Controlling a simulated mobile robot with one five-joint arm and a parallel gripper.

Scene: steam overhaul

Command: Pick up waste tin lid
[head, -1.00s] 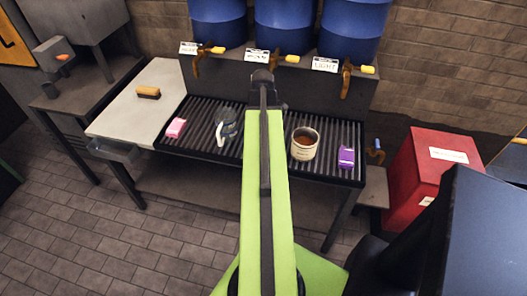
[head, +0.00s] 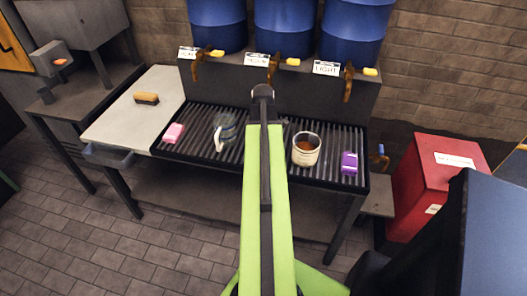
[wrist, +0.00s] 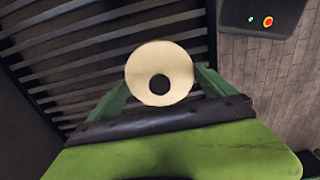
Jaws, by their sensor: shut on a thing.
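The waste tin lid (wrist: 172,60) is a round cream disc with a dark knob in its middle. It shows in the wrist view between the two green fingers of my gripper (wrist: 160,88), which is shut on it, above dark slats. In the head view my arm hides the gripper's fingers and the lid. The cream tin (head: 305,154) stands upright and open on the slatted rack (head: 268,182), right of my arm, with brown contents showing.
Blue barrels (head: 283,25) with taps stand behind. A brush (head: 146,98) lies on the pale worktop (head: 125,118). A red bin (head: 428,185) stands right.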

